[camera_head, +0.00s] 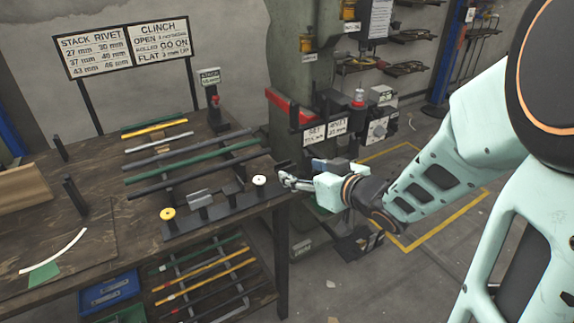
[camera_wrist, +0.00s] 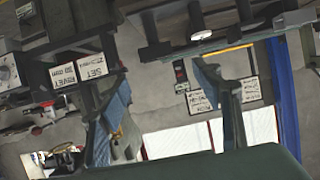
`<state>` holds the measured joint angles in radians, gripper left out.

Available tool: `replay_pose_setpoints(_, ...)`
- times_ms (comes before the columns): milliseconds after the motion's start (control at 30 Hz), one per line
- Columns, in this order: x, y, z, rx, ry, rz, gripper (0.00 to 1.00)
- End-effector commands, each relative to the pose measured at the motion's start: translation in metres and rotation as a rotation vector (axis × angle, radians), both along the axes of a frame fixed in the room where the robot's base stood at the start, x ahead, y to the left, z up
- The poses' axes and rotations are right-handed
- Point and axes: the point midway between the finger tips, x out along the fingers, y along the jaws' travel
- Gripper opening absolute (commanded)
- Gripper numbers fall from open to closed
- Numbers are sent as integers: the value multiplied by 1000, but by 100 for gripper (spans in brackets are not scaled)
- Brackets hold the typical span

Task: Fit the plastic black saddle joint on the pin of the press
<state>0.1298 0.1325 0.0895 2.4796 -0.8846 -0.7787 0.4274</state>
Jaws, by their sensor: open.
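A small dark piece that looks like the black saddle joint (camera_head: 234,188) sits on the dark rack (camera_head: 185,228) at the table's front right, between a grey saddle piece (camera_head: 200,198) and a white disc (camera_head: 259,180). My gripper (camera_head: 289,181) is at the table's right front corner, right of the white disc and apart from the joint. In the wrist view my gripper (camera_wrist: 165,108) is open, with nothing seen between its fingers. The press (camera_head: 300,75) stands behind my gripper. I cannot make out its pin clearly.
Several rods (camera_head: 190,158) lie across the wooden table (camera_head: 110,215). A yellow disc (camera_head: 167,214) is at the rack's left end. A shelf of rods (camera_head: 205,278) is below the table.

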Motion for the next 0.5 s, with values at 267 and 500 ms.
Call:
replay_pose_setpoints(267,31,22,-18,0,0,3,59)
replay_pose_setpoints(500,47,32,-24,1,2,1,59)
